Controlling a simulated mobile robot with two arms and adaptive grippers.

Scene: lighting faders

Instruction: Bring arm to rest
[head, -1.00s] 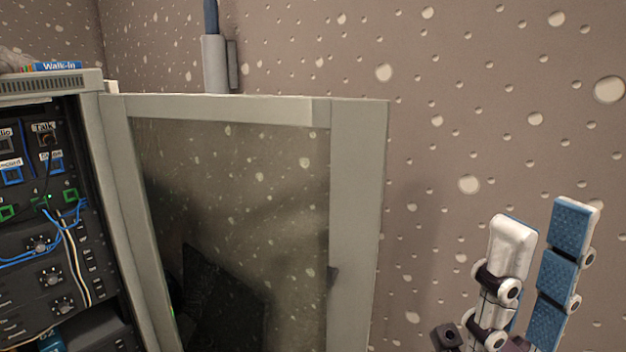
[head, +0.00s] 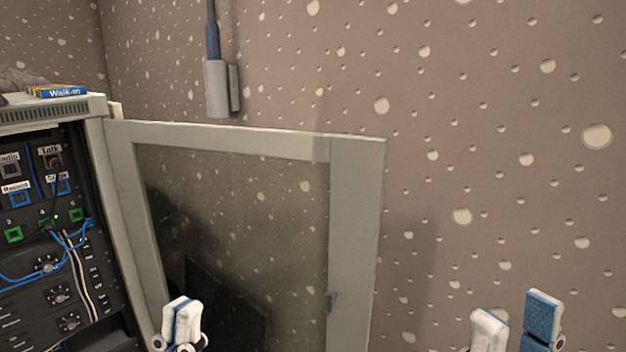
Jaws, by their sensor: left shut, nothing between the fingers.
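My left gripper (head: 181,322) shows at the bottom of the head view, left of the middle, in front of the lower part of the open glass door. Its white, blue-padded fingers are together and nothing shows between them. My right gripper (head: 516,326) is at the bottom right, in front of the bare wall. Its two fingers stand apart with an empty gap, one showing its blue pad. The lower parts of both grippers are cut off by the frame edge.
A rack cabinet (head: 98,103) with knobs, labelled buttons and blue cables stands at the left. Its framed glass door (head: 352,215) hangs open across the middle. A "Walk-in" box (head: 58,91) lies on top. The speckled wall (head: 500,120) behind is bare at the right.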

